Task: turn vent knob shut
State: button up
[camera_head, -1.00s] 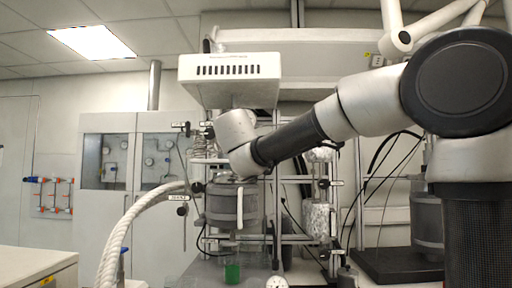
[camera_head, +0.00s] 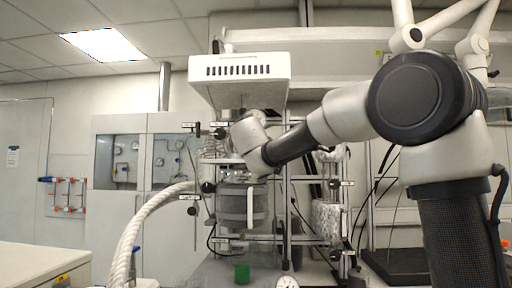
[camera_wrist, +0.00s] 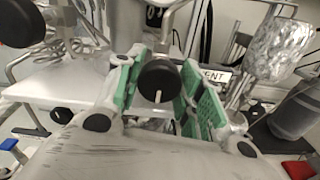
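A round black knob (camera_wrist: 160,82) with a white pointer mark faces the camera in the wrist view. The mark points down in the picture. A label ending in "ENT" (camera_wrist: 215,76) is just right of it, partly hidden by a finger. My gripper (camera_wrist: 162,72) has green-padded fingers, one on each side of this knob. The gap between them is about the knob's width; I cannot tell whether the pads touch it. In the head view my arm reaches down to the top of the grey reactor (camera_head: 240,205); the fingers and knob cannot be made out there.
Another black knob (camera_wrist: 61,115) is at lower left in the wrist view. A foil-wrapped vessel (camera_wrist: 278,48) stands close on the right. In the head view a white ribbed hose (camera_head: 135,228) curves left of the reactor. A white box (camera_head: 238,72) hangs above. A green object (camera_head: 242,272) is in front.

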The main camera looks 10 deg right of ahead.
jog(key=shift+c, duration=1.4)
jog(key=m, duration=0.3)
jog(key=shift+m, duration=0.4)
jog(key=m, duration=0.4)
jog(key=shift+m, duration=0.3)
jog(key=m, duration=0.5)
jog(key=shift+f, duration=0.1)
jog(key=shift+m, duration=2.3)
